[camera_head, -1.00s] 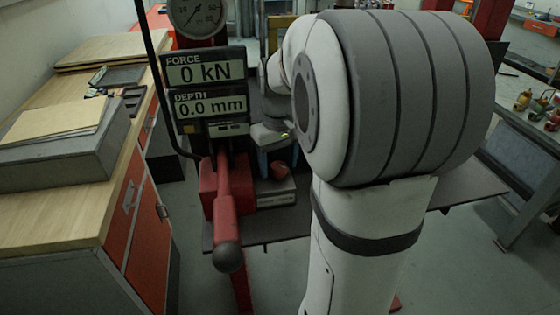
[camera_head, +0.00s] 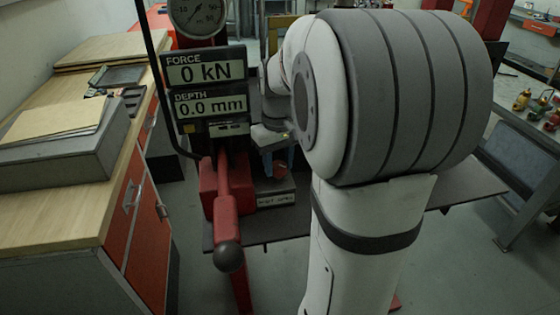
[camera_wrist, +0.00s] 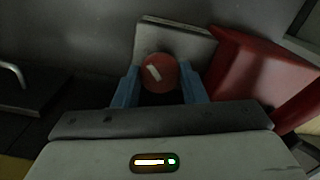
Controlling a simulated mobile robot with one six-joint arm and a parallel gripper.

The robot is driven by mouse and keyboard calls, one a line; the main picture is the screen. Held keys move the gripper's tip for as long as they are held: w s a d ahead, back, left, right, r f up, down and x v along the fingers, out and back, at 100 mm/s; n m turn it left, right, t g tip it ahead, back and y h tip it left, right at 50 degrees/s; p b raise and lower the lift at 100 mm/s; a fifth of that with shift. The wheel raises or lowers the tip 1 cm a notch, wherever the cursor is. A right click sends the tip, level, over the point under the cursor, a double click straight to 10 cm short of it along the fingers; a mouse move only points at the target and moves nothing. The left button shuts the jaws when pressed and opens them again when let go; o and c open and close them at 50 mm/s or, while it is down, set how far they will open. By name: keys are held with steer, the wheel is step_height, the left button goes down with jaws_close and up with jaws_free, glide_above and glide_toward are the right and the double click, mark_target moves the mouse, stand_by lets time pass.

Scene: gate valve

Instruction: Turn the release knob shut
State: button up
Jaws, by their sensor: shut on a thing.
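The release knob (camera_wrist: 160,72) is a round red knob with a pale mark on its face, in the middle of the wrist view. My gripper (camera_wrist: 157,88) has its two blue fingers on either side of the knob, shut on it. The pale mark on the knob is tilted. The red lever (camera_head: 226,205) with a dark ball end stands just left of the knob.
Displays (camera_head: 206,88) on the press read 0 kN and 0.0 mm, below a round gauge (camera_head: 198,14). A wooden bench (camera_head: 60,205) with a grey box is at the left. A red block (camera_wrist: 255,80) stands close to my right finger. My own arm covers much of the right side.

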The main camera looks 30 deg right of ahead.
mark_target(279, 165)
steer(key=m, duration=0.4)
steer(key=shift+m, duration=2.3)
steer(key=shift+r, duration=0.1)
steer(key=o, duration=1)
step_height(279, 165, up, 8)
steer(key=shift+f, duration=0.15)
steer(key=shift+s, duration=0.1)
